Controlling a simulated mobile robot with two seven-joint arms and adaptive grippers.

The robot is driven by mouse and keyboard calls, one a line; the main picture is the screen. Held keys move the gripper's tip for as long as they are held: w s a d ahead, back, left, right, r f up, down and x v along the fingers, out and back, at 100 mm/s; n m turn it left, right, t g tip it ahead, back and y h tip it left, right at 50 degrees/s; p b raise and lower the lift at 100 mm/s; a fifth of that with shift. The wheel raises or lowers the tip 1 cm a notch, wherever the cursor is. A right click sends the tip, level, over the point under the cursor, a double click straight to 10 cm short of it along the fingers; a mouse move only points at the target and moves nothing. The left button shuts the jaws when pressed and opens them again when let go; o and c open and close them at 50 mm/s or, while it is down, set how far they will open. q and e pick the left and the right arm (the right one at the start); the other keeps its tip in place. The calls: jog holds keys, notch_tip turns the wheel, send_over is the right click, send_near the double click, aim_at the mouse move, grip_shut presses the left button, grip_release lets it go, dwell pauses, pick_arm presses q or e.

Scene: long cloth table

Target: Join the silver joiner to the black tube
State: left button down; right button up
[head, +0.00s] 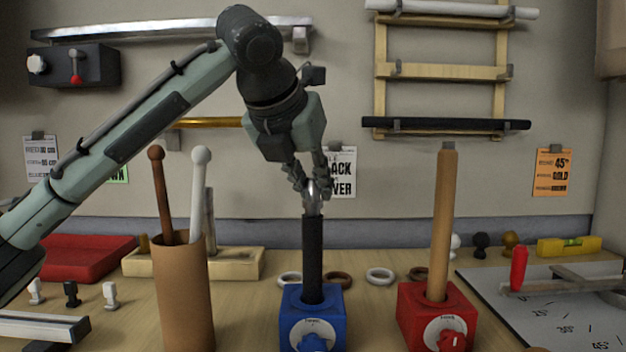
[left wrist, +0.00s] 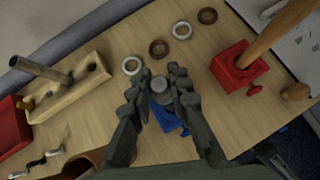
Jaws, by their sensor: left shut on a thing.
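The black tube (head: 312,258) stands upright in a blue clamp block (head: 313,318) on the table. The silver joiner (head: 313,197) is at the top of the tube, between the fingers of my left gripper (head: 312,190). My left gripper points down and is shut on the joiner. In the left wrist view the joiner (left wrist: 160,86) shows as a round grey end between the fingertips, above the blue block (left wrist: 170,118). The joiner's lower end meets the tube's top in the head view; I cannot tell how far it sits inside. My right gripper is not in view.
A brown tube (head: 443,220) stands in a red clamp block (head: 437,318) to the right. A brown cylinder (head: 183,295) holding rods stands to the left. Several rings (head: 380,275) lie behind the blocks. A wall rack (head: 440,70) holds more tubes.

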pick_arm(q)
jog(key=shift+f, duration=0.55)
jog(key=c, duration=1.3)
grip_release()
jog(key=shift+c, duration=0.2)
jog(key=shift+s, duration=0.1)
jog(key=v, duration=1.2)
